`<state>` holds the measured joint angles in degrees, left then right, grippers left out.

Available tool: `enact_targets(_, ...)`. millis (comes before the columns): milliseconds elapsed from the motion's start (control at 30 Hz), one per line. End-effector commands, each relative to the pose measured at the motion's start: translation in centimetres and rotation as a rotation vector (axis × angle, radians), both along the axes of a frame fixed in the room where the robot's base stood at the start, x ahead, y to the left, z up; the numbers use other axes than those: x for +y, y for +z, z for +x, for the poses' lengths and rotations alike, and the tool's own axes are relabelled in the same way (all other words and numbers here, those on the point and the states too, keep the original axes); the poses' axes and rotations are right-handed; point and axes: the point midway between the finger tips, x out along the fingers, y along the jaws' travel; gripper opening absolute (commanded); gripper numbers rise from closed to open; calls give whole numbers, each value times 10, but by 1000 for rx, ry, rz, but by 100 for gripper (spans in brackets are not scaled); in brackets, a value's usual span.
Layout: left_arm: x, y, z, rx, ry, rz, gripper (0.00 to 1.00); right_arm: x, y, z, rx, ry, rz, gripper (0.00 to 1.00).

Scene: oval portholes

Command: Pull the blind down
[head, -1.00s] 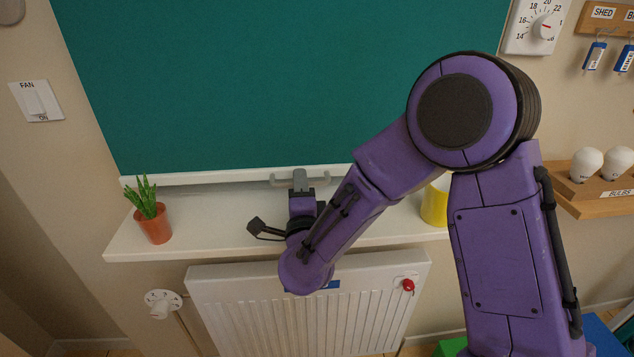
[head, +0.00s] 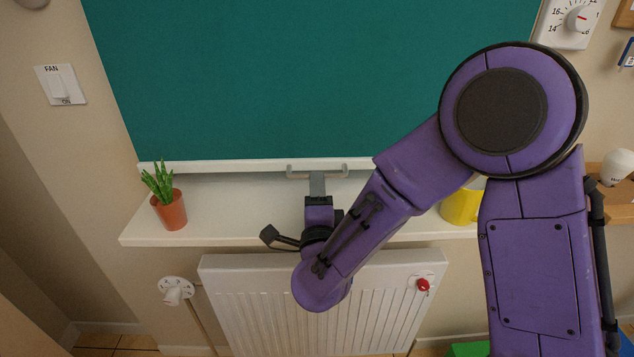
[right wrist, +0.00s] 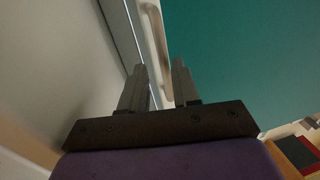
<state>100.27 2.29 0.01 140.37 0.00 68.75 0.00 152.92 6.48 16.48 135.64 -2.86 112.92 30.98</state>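The teal blind (head: 300,80) hangs low over the window, with a white bottom bar (head: 220,167) just above the sill in the head view. A pale grey handle (head: 345,171) sits at the middle of the bar. My right gripper (head: 317,184) is just below and in front of the handle. In the right wrist view its two fingers (right wrist: 158,85) are apart, and the white bar and handle (right wrist: 153,35) run past beyond the gap. I see no grip on the handle. My left gripper is not in view.
On the white sill (head: 240,228) stand a potted plant (head: 170,208) at left and a yellow mug (head: 460,207) at right, partly behind my right arm. A radiator (head: 310,310) is below. A fan switch (head: 60,85) and a dial (head: 575,20) are on the wall.

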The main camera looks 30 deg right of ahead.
Motion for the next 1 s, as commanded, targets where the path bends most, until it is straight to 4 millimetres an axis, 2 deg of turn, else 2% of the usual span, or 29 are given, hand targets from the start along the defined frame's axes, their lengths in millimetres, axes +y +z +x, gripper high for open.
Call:
enact_targets(33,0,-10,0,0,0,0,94,7,-7,-12,-1,5,-3,31)
enact_targets(167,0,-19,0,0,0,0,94,22,-13,-42,0,4,-4,31)
enact_targets(200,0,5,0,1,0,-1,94,24,-2,-45,6,1,-8,31)
enact_targets(333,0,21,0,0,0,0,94,29,-7,-56,6,1,-6,31)
enact_targets(500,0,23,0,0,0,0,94,31,-12,-62,2,1,-1,31)
enact_targets(1000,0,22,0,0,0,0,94,31,-13,-61,1,1,-1,31)
